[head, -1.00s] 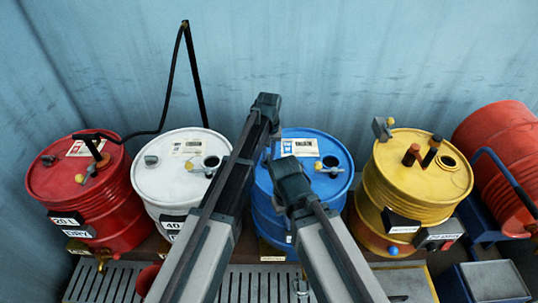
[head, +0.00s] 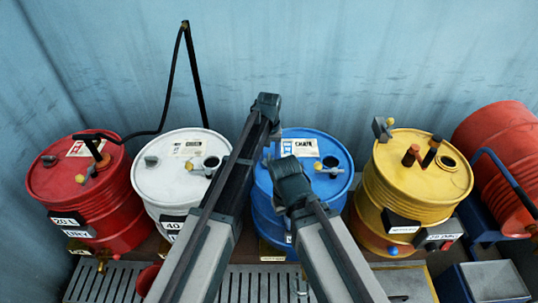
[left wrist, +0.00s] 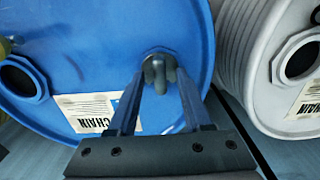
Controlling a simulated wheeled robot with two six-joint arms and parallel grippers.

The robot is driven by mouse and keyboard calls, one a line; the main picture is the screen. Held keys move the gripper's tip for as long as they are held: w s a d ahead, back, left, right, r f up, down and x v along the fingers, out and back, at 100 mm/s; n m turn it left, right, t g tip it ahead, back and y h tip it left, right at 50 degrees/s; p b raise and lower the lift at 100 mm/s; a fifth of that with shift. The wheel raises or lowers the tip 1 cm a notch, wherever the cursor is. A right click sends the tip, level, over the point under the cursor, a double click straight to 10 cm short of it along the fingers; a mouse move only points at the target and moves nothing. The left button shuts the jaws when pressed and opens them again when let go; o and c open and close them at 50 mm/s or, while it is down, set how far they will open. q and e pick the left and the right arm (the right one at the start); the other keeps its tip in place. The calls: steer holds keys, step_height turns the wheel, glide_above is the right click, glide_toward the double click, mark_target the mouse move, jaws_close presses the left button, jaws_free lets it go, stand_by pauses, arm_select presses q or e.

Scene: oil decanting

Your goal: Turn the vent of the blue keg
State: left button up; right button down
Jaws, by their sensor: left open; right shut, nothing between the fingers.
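The blue keg (head: 310,180) stands upright between the white and yellow kegs. Its grey vent knob (left wrist: 158,72) shows near the rim of the lid in the left wrist view; in the head view my left arm mostly covers that spot. My left gripper (left wrist: 161,88) is open, with one finger on each side of the vent. The fingers look apart from the knob, but contact is hard to judge. My right gripper (head: 284,211) is shut and empty, in front of the blue keg's near side, its tips partly hard to see.
The lid also has an open round hole (left wrist: 22,80) and a label (left wrist: 88,112). White (head: 165,180), red (head: 110,210) and yellow (head: 420,190) kegs stand alongside. A red drum (head: 500,150) lies at the right. A slatted grate (head: 105,282) runs along the front.

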step_height(320, 180, up, 14)
steer(key=p, duration=1.3)
steer(key=shift+f, duration=0.15)
